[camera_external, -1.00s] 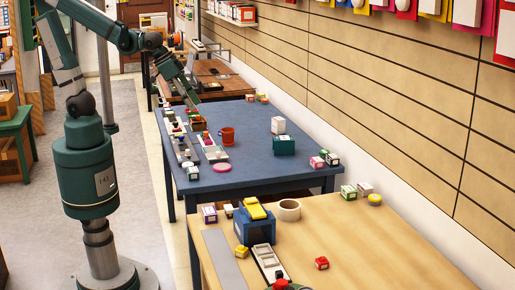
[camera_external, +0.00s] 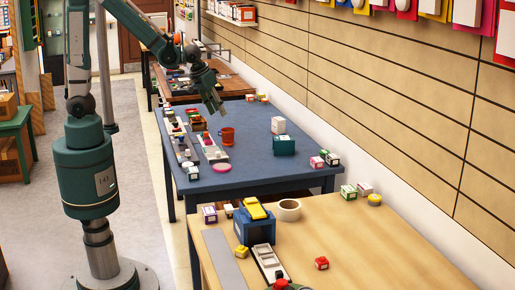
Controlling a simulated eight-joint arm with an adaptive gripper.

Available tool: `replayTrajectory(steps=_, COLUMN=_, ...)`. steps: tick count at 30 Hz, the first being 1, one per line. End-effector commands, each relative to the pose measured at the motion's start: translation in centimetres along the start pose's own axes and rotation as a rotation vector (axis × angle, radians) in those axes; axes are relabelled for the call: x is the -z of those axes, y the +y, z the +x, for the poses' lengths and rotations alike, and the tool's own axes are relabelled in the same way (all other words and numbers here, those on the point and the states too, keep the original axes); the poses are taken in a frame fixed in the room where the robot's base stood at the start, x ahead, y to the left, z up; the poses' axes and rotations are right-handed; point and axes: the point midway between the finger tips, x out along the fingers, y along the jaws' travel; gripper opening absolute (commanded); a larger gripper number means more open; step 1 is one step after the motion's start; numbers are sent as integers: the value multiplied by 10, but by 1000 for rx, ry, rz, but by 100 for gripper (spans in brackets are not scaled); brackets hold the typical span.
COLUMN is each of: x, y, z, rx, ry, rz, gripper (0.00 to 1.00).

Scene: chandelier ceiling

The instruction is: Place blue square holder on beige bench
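The beige bench (camera_external: 390,245) fills the lower right. A blue square holder (camera_external: 262,231) stands near its far left corner, with a yellow item (camera_external: 256,209) on top. A smaller teal square box (camera_external: 284,146) stands on the dark blue table behind, with a white box (camera_external: 278,125) beside or in it.
The blue table (camera_external: 260,180) carries trays of small items (camera_external: 212,147) along its left side and a pink disc (camera_external: 222,168). A tape roll (camera_external: 289,210), small boxes (camera_external: 210,214) and a red cube (camera_external: 321,263) sit on the beige bench. Its right part is clear.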

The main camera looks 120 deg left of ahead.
Motion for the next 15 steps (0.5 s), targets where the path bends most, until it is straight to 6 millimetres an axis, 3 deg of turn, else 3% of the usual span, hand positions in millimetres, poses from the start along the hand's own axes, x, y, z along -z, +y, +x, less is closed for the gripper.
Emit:
replayTrajectory(steps=7, x=27, y=-50, z=48, rx=71, ry=-11, rz=-140, gripper=38)
replayTrajectory(steps=15, x=45, y=-105, z=95, rx=142, ry=-21, rz=-280, gripper=38)
